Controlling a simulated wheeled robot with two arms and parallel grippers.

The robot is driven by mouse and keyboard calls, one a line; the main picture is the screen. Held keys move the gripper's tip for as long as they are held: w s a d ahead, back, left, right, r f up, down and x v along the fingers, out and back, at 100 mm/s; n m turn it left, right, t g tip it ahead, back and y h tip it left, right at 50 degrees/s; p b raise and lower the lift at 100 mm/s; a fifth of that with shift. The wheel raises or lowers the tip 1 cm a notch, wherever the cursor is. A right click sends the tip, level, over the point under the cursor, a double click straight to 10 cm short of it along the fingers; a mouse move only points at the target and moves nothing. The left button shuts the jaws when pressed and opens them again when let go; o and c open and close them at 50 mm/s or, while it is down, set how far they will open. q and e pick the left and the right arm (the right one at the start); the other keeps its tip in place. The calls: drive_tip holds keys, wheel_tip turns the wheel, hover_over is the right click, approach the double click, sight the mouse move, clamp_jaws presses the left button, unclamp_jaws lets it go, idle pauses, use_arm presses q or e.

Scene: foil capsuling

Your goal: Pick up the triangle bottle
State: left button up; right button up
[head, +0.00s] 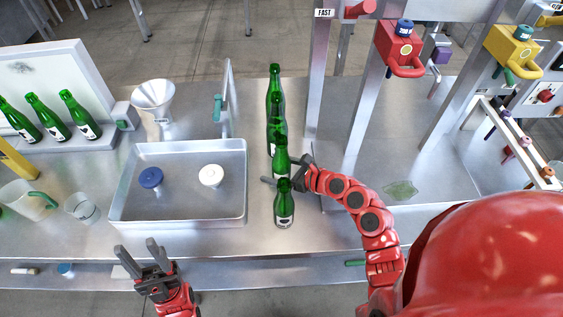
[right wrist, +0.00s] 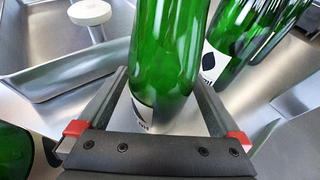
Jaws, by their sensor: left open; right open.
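Several green bottles stand in a row on the metal counter in the head view: a front bottle (head: 284,210), one behind it (head: 281,153), and others further back (head: 274,85). My right gripper (head: 280,171) is open, with its fingers on either side of the second bottle from the front. In the right wrist view this bottle (right wrist: 165,60) stands upright between the fingers, its label mostly hidden. A neighbouring bottle's label (right wrist: 210,63) shows a dark many-sided mark. I cannot tell which bottle bears a triangle. My left gripper (head: 137,246) is open and empty at the counter's front edge.
A metal tray (head: 240,190) with a blue cap (head: 150,177) and a white cap (head: 210,176) lies left of the row. A funnel (head: 153,96) and tilted bottles (head: 78,113) are further left. Metal posts (head: 318,80) rise at the right. The front bottle stands close to my right gripper.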

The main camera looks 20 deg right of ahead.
drive_tip(key=shift+x, duration=0.75)
clamp_jaws()
